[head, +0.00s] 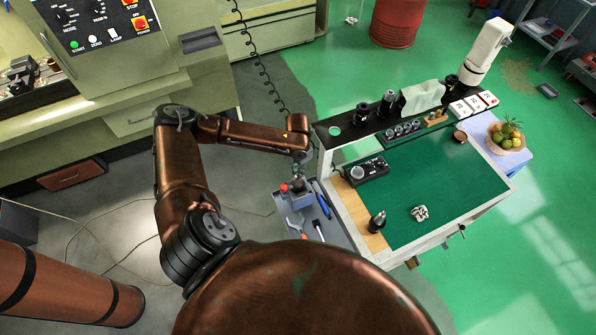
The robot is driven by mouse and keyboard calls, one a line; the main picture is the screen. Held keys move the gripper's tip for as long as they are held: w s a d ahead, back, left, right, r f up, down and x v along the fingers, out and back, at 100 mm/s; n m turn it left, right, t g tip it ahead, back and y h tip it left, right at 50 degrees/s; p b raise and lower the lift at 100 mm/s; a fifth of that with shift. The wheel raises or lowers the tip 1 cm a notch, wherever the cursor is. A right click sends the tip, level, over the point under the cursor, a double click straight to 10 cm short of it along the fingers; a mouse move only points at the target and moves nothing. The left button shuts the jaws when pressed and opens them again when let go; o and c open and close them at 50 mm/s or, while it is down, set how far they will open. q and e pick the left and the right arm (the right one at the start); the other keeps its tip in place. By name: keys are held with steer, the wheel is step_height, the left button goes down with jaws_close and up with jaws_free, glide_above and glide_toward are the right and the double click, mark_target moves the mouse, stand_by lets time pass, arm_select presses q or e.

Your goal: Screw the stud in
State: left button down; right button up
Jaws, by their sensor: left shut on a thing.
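My left arm reaches in from the left, and my left gripper (298,173) points down over the grey side tray of the cart. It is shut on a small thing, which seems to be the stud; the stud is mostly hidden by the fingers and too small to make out. Right under the fingers stands a grey-blue block-like fixture (301,200) on the tray. I cannot tell whether the stud touches it or how deep it sits. My right gripper is not in view.
The side tray (335,238) also holds a blue-handled tool (322,205), a grey wrench-like tool (296,222) and a small red item (284,187). A machine stands at left.

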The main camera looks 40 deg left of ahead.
stand_by(0.3)
arm_select(q)
steer(key=m, duration=0.6)
steer(key=c, duration=1.9)
jaws_free()
steer(key=n, duration=0.5)
steer(key=shift+n, duration=0.3)
steer(key=n, duration=0.6)
steer(key=shift+c, duration=0.6)
